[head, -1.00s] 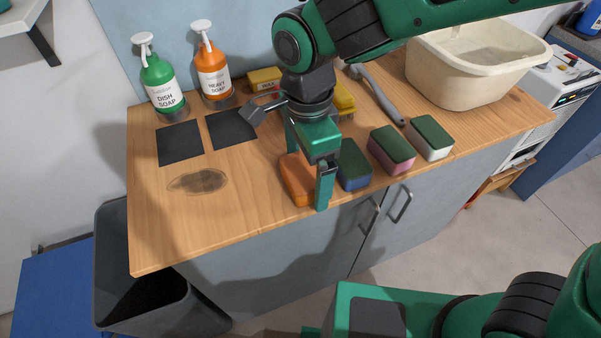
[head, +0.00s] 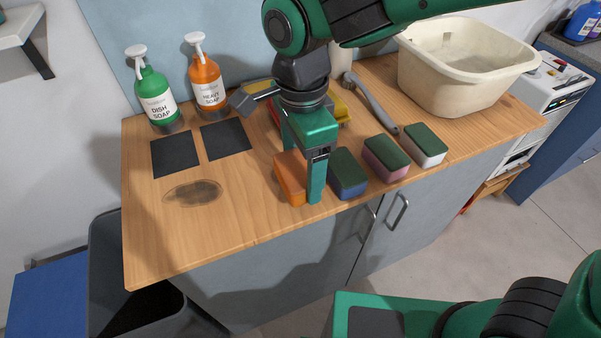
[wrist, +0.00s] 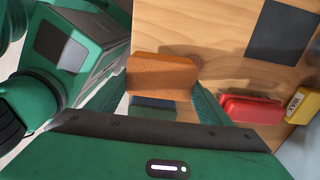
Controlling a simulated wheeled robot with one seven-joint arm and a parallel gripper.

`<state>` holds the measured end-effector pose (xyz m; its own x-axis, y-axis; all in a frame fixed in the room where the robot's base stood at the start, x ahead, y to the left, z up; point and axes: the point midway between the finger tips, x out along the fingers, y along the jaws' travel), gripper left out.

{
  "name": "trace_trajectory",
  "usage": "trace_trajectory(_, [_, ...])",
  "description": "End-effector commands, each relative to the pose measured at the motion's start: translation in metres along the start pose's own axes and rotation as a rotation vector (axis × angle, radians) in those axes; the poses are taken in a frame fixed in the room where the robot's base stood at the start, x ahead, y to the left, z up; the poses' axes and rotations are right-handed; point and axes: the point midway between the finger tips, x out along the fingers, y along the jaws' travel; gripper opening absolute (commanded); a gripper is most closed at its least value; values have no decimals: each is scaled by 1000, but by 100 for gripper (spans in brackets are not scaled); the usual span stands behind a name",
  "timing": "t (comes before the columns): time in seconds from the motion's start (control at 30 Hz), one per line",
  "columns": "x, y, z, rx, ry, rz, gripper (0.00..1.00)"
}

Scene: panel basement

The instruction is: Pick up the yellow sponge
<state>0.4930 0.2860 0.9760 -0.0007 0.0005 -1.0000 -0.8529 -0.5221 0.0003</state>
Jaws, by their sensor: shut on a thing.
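An orange-yellow sponge (head: 289,178) is near the front edge of the wooden counter, at the left end of a row of sponges; no purer yellow sponge shows. My gripper (head: 304,165) points down over it, with one green finger at the sponge's front side and the other mostly hidden behind. In the wrist view the sponge (wrist: 162,73) sits between the two fingers (wrist: 160,98), and the gripper is shut on it. I cannot tell whether its underside is clear of the counter.
Blue (head: 347,174), pink (head: 386,157) and white (head: 426,145) sponges with green tops stand close to the right. Behind are a grey-handled brush (head: 372,105) and a cream basin (head: 410,80). Soap bottles (head: 157,95) and dark mats (head: 175,155) are left.

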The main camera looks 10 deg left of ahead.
Motion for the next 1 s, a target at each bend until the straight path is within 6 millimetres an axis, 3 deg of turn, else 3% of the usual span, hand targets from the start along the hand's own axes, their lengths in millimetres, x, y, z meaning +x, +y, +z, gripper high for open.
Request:
trace_trajectory(0.5, [-63,47,82,-2,-1,-2,49])
trace_trajectory(0.7, [-73,56,98,-1,0,0,49])
trace_trajectory(1.0, [-76,59,101,0,0,1,49])
